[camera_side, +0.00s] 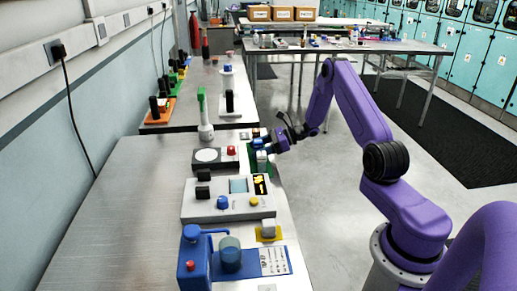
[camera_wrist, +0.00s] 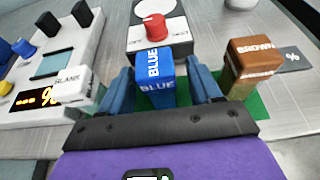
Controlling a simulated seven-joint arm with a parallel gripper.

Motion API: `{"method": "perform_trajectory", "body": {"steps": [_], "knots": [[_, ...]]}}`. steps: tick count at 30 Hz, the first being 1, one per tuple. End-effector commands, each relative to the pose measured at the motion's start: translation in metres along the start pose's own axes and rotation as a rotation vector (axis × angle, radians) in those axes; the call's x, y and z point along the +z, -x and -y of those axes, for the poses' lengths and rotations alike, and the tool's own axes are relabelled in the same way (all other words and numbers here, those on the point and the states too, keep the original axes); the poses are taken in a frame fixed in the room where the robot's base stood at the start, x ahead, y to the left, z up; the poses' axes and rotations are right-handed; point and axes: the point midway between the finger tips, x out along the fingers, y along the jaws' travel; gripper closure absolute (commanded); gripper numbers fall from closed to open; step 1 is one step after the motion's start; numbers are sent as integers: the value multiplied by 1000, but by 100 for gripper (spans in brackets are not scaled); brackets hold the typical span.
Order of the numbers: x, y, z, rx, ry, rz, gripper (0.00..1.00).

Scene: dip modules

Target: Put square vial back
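A square blue vial (camera_wrist: 156,80), labelled BLUE on its top and side, stands upright between the fingers of my gripper (camera_wrist: 163,85) in the wrist view. The fingers are open, with a gap visible on each side of the vial. A square brown vial (camera_wrist: 250,68), labelled BROWN, stands to the right on a green base (camera_wrist: 257,104). A white vial (camera_wrist: 80,90) labelled BLANK is left of the left finger. In the side view, my gripper (camera_side: 262,144) is low over the green base, hiding much of the vials. The vials' lower ends are hidden.
A stirrer-like box with a red knob (camera_wrist: 154,27) stands just beyond the blue vial. A grey instrument (camera_side: 228,200) with a lit display is beside the base. A blue module (camera_side: 192,262) stands nearer the side camera. Bare bench is at left (camera_side: 130,215).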

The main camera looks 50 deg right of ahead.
Motion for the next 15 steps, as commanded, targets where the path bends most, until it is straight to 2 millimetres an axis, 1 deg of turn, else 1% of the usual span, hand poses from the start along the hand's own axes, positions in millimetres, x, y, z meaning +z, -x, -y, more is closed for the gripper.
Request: {"method": "perform_trajectory", "body": {"steps": [6, 8, 11, 15], "knots": [[3, 2, 0, 0, 0, 0, 37], [2, 8, 0, -2, 0, 0, 37], [2, 23, 1, -5, 0, -1, 37], [2, 51, 1, -6, 0, 0, 37]]}}
